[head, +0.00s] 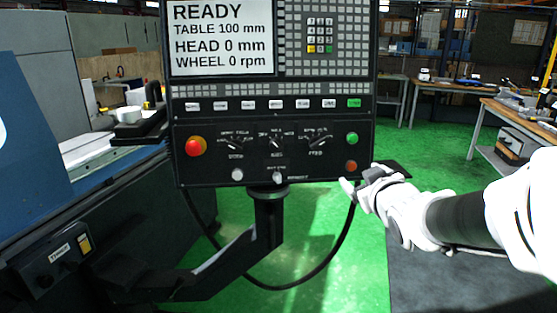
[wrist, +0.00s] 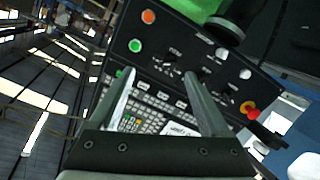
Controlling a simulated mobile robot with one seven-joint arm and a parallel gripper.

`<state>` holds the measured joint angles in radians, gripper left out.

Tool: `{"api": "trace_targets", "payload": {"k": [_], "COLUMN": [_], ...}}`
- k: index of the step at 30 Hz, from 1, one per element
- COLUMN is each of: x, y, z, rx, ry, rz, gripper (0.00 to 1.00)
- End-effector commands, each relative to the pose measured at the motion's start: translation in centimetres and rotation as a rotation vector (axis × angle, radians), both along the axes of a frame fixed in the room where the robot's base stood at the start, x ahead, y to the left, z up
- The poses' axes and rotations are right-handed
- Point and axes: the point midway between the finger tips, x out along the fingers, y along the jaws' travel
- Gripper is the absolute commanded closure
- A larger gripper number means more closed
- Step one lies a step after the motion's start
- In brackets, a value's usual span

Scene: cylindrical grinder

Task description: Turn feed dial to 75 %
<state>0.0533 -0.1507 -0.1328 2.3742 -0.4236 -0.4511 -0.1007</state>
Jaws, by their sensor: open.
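The feed dial (head: 318,142) is the rightmost of three black rotary dials on the lower control panel. Its pointer angle is too small to read as a percentage. In the wrist view the feed dial (wrist: 171,55) lies beyond the fingertips, near the green button. My gripper (head: 362,180) is just right of the panel's lower right corner, below and right of the dial. In the wrist view my gripper (wrist: 158,74) has its two fingers apart, with nothing held between them. It appears apart from the dial.
A green button (head: 351,138) and an orange button (head: 350,166) sit right of the dial. A red emergency stop (head: 195,147) is at the panel's left. The screen (head: 221,38) shows READY. A cable (head: 330,255) hangs below. Green floor is open behind the panel.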

Motion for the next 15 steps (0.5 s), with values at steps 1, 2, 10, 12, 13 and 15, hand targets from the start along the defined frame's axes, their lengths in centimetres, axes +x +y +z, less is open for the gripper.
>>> {"api": "trace_targets", "payload": {"k": [1, 2, 10, 12, 13, 15], "x": [1.1, 1.5, 3.6, 3.8, 3.9, 4.4], "y": [0.1, 0.2, 1.5, 1.6, 1.7, 1.9], "z": [-1.3, -1.5, -2.1, -2.1, -2.1, -2.0], "rx": [-0.017, -0.026, -0.068, -0.071, -0.072, -0.072], "ry": [-0.040, -0.067, -0.220, -0.232, -0.236, -0.240], "rz": [0.031, 0.049, 0.166, 0.176, 0.179, 0.182], "gripper": [0.19, 0.19, 0.19, 0.19, 0.19, 0.19]}}
